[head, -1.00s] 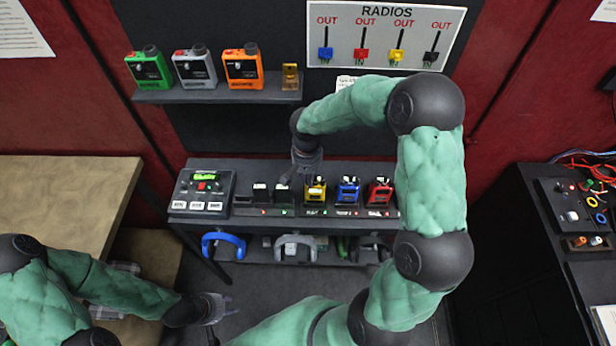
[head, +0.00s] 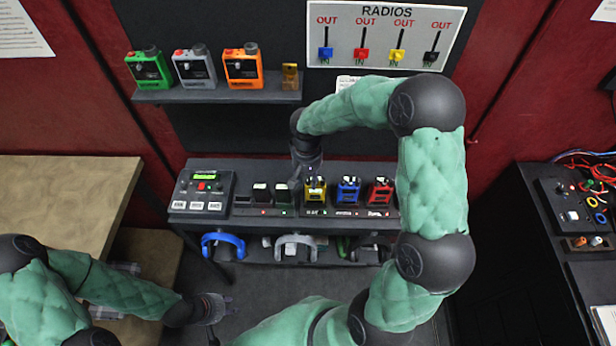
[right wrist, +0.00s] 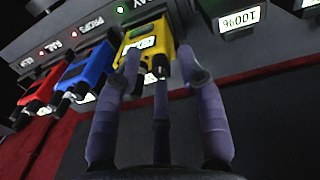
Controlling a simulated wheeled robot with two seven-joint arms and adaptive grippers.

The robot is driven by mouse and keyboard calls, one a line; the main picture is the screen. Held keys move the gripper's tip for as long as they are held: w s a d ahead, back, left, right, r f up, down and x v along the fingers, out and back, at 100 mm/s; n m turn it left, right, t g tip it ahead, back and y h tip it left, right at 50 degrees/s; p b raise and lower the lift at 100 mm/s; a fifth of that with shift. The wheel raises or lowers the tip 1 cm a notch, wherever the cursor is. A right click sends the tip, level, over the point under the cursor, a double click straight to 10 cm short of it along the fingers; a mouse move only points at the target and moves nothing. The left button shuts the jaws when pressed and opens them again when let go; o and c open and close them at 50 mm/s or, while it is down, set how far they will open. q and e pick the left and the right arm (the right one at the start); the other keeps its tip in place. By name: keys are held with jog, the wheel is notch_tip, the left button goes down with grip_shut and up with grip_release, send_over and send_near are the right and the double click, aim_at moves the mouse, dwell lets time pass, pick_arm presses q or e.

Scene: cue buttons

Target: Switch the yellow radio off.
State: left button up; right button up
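The yellow radio (head: 315,189) stands upright in the charger row on the bench, left of the blue radio (head: 348,190). In the right wrist view the yellow radio (right wrist: 150,42) shows its top with dark knobs towards my fingers. My right gripper (head: 312,172) is just behind and above it. In the wrist view the right gripper (right wrist: 160,58) has its fingers spread, with the radio's top between or just beyond the tips; contact cannot be told. My left gripper (head: 222,307) hangs empty at lower left, away from the bench; its finger opening is unclear.
The red radio (head: 380,191) stands right of the blue one. A control box (head: 202,193) sits at the bench's left end. Green, grey and orange radios stand on the shelf (head: 215,97) above. A RADIOS board (head: 383,35) hangs behind. Headsets hang under the bench.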

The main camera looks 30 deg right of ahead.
aim_at(308, 180)
notch_tip(308, 180, up, 12)
dwell(0.6)
jog(key=shift+w+a, duration=0.1)
notch_tip(308, 180, down, 12)
jog(key=m+b, duration=0.2)
jog(key=b, duration=1.6)
jog(key=shift+c, duration=0.2)
grip_shut()
